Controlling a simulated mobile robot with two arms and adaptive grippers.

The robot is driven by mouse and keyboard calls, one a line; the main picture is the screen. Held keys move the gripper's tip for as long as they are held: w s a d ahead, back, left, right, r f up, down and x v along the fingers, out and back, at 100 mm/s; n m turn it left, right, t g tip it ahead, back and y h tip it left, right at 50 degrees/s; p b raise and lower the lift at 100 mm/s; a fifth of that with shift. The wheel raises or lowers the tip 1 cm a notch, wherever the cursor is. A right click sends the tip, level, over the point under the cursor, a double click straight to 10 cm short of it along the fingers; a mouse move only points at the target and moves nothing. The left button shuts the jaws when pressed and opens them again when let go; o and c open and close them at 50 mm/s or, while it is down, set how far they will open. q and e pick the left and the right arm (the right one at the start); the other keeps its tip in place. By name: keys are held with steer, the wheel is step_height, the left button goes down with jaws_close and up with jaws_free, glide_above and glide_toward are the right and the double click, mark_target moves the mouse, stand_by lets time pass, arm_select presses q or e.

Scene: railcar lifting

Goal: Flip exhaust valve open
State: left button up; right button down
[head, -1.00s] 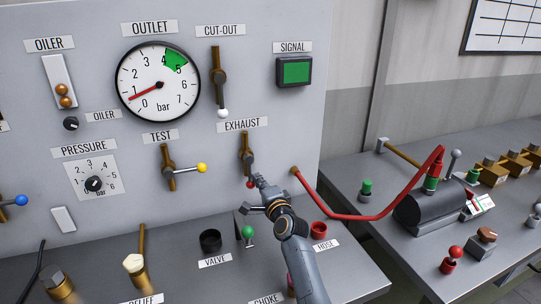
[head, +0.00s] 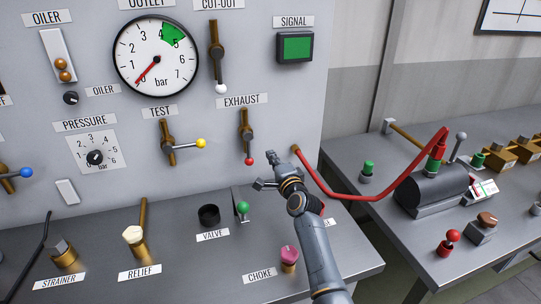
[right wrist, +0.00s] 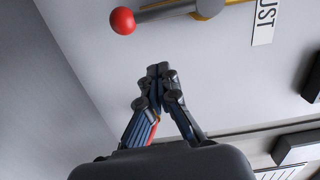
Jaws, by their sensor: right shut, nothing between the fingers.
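The exhaust valve (head: 247,133) is on the grey panel under the EXHAUST label. Its lever hangs straight down, in line with the brass pipe, with the red ball (head: 249,161) at its lower end. My right gripper (head: 296,153) is shut and empty, to the right of the red ball and apart from it. In the right wrist view the closed fingertips (right wrist: 160,70) point towards the panel. The red ball (right wrist: 122,21) and part of its lever show beyond them, at the upper left. My left gripper is not in view.
A red hose (head: 370,215) runs from the panel beside my gripper to the dark cylinder (head: 430,192) on the right bench. The green-knobbed lever (head: 243,207) and pink choke knob (head: 289,253) stand below. The outlet gauge (head: 157,62) needle points near 0.

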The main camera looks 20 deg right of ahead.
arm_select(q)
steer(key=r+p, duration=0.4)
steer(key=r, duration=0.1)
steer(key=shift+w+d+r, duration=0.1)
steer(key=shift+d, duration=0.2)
arm_select(e)
steer(key=s, duration=0.9)
steer(key=shift+s+d, duration=0.25)
steer(key=shift+s, duration=0.05)
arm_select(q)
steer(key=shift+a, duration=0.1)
